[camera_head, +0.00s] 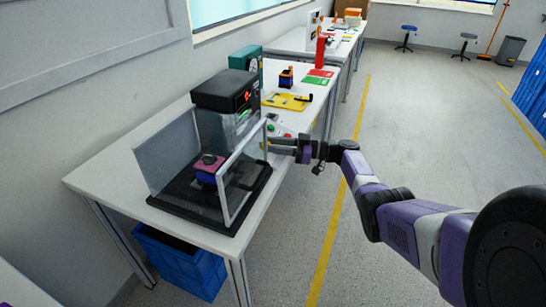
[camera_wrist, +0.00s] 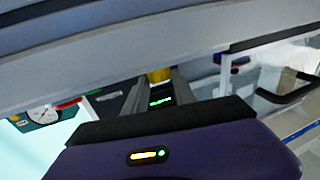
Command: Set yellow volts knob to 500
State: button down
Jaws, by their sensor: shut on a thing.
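The yellow knob (camera_wrist: 158,75) shows in the wrist view as a small yellow piece between the far ends of my fingers. My gripper (camera_wrist: 159,82) is shut on it. A small green lit readout (camera_wrist: 160,100) shows between the fingers, too small to read. In the head view my gripper (camera_head: 270,145) reaches in from the right at the table's right side, just beyond the clear-walled machine. The knob's pointer, its scale and the 500 mark cannot be made out.
The machine with a pale frame (camera_head: 236,190) stands on the white table (camera_head: 110,178) close to my gripper. A yellow board (camera_head: 284,102), a red-and-green card (camera_head: 318,77) and a teal box (camera_head: 247,60) lie farther back. The floor to the right is open.

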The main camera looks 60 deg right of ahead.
jog(key=shift+w+d+f+n+g+y+b, duration=0.15)
jog(key=shift+n+g+y+b, duration=0.55)
jog(key=shift+b, duration=1.55)
jog(key=shift+d+f+n+g+y+b, duration=0.1)
jog(key=shift+f+n+g+y+b, duration=0.2)
jog(key=shift+n+y+b, duration=1.3)
jog(key=b, duration=0.3)
jog(key=shift+r+m+h+b, duration=0.1)
jog(key=shift+m+h+b, duration=0.2)
jog(key=shift+m, duration=0.1)
jog(key=shift+r+n+g+b, duration=0.15)
jog(key=shift+n+g+b, duration=0.25)
jog(key=shift+b, duration=0.5)
jog(key=shift+w+r+g+y+b, duration=0.1)
jog(key=shift+r+g+y+b, duration=0.2)
jog(key=shift+y+b, duration=0.3)
jog(key=c, duration=1.3)
grip_release()
jog(key=shift+d, duration=0.1)
